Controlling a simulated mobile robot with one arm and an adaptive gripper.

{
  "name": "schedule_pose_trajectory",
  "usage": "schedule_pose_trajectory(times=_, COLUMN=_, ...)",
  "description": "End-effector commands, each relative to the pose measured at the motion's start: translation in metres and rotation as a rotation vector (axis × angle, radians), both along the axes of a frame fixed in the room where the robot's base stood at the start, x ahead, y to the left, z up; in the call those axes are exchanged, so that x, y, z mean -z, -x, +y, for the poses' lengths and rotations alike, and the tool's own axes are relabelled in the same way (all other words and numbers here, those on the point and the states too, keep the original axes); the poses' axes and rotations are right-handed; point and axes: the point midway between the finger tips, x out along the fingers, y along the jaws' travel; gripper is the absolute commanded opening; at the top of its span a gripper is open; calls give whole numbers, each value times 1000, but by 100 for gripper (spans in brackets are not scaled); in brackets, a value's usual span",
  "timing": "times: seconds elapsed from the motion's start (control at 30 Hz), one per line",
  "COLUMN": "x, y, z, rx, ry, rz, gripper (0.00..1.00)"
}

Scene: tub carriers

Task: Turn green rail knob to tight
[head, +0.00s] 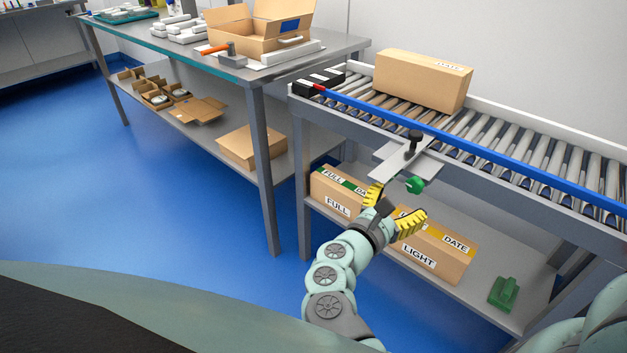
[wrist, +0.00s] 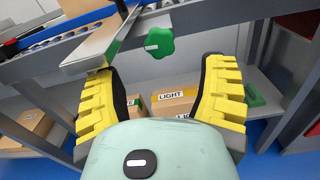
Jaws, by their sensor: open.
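The green knob (head: 414,185) sits under the front edge of a grey plate (head: 391,166) on the conveyor's near side. In the wrist view the lobed green knob (wrist: 160,43) shows ahead, between and beyond my fingertips, with a pale mark on its face. My gripper (head: 396,207) has yellow ribbed fingers, spread apart and empty. It is just below and short of the knob, not touching it. In the wrist view my gripper (wrist: 165,75) frames the knob slightly left of centre. A blue rail (head: 470,148) runs along the conveyor above the plate.
A black clamp post (head: 412,143) stands on the plate. A cardboard box (head: 424,79) sits on the rollers. Boxes labelled FULL (head: 335,192) and LIGHT (head: 437,255) and a green block (head: 503,293) lie on the shelf below. A workbench (head: 180,52) stands left.

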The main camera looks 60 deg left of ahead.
Motion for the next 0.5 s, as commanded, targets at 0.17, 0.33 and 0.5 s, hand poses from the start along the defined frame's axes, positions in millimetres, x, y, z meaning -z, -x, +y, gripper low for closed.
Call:
schedule_pose_trajectory(times=0.17, x=0, y=-36, z=7, rx=7, ry=-3, rz=-1, gripper=71)
schedule_pose_trajectory(times=0.33, x=1, y=-58, z=12, rx=7, ry=-1, rz=1, gripper=71)
schedule_pose_trajectory(times=0.5, x=0, y=-67, z=15, rx=3, ry=-2, rz=1, gripper=71)
